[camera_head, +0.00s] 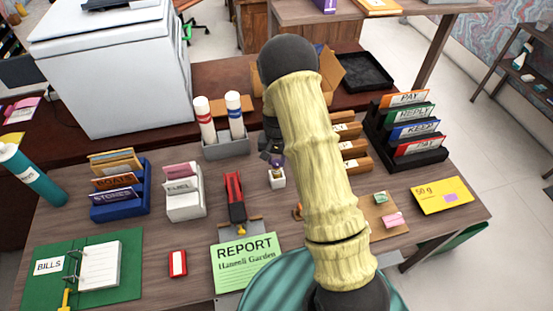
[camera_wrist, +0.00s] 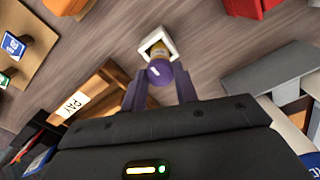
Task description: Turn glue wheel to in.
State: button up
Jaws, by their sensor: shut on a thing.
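My gripper (camera_wrist: 161,82) is shut on the wheel, one purple-looking finger on each side. In the head view the white holder (camera_head: 278,181) stands near the middle of the desk, with my gripper (camera_head: 276,160) above it. My arm covers part of that area. I cannot read the wheel's in or out setting.
A red stapler-like object (camera_head: 235,197) stands left of the holder. A grey stand with two tubes (camera_head: 225,147) is behind it to the left. Brown wooden card slots (camera_head: 355,148) stand to the right, partly behind my arm. A green report sheet (camera_head: 246,263) lies in front.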

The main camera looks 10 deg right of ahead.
aim_at(277, 162)
jog(key=o, duration=1)
notch_tip(277, 162, up, 17)
jog(key=b, duration=0.2)
jog(key=shift+r, duration=0.2)
jog(key=shift+s, duration=0.1)
jog(key=s+n+t, duration=0.2)
jog(key=s+n, duration=0.2)
jog(key=s, duration=1.6)
jog(key=shift+s+r+n+t, duration=0.3)
jog(key=shift+r+n, duration=0.05)
jog(key=shift+n, duration=0.05)
